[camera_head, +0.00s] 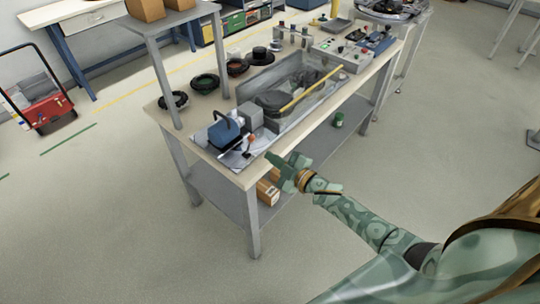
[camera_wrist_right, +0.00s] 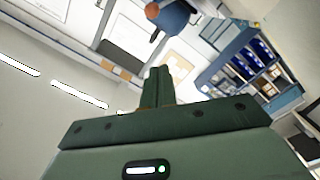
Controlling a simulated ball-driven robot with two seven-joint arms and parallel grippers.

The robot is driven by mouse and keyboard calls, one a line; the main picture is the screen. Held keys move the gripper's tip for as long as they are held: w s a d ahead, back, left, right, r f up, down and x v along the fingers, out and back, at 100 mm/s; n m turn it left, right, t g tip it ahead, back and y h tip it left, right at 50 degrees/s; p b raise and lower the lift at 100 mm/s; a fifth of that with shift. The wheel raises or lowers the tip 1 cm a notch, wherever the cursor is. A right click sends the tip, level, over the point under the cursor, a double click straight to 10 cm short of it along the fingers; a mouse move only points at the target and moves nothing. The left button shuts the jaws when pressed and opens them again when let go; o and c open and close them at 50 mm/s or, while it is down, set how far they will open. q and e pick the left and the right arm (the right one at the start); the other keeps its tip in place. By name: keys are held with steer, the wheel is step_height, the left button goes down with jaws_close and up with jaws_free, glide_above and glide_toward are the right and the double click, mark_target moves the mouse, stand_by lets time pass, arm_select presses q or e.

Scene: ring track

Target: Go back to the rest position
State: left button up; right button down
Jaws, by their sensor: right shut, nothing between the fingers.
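My right gripper (camera_head: 272,158) is at the near corner of the workbench (camera_head: 246,176) in the head view, at the end of my green patterned arm. Its fingers are together and hold nothing. In the right wrist view the closed fingers (camera_wrist_right: 158,75) point up the picture, away from the wrist. I cannot tell from the head view whether the gripper touches the bench edge. My left gripper is not in view.
The workbench carries a blue device (camera_head: 223,132), a clear tray with a yellow rod (camera_head: 312,89) and several black rings (camera_head: 204,83). A red toolbox cart (camera_head: 45,108) stands at the left. The floor in front of the bench is clear.

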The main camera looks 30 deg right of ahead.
steer(key=shift+a, duration=0.1)
steer(key=s+d+f+m+g+h, duration=0.2)
steer(key=s+f+m+g+h, duration=0.15)
steer(key=s+f, duration=0.6)
steer(key=s+d+f+m+g+h, duration=0.25)
steer(key=s+f+g, duration=0.2)
steer(key=f, duration=0.95)
steer(key=s+a+f+m+g, duration=0.1)
steer(key=s+f, duration=0.3)
steer(key=s, duration=0.8)
steer(key=s+a+f+m+g+b, duration=0.1)
steer(key=s+a+f+g, duration=0.3)
steer(key=s, duration=0.8)
steer(key=s+a+f+m+g, duration=0.1)
steer(key=s+a+f+g, duration=0.2)
steer(key=s, duration=0.9)
step_height(320, 180, down, 3)
steer(key=shift+f+y, duration=0.15)
steer(key=shift+y, duration=0.15)
steer(key=shift+m, duration=0.3)
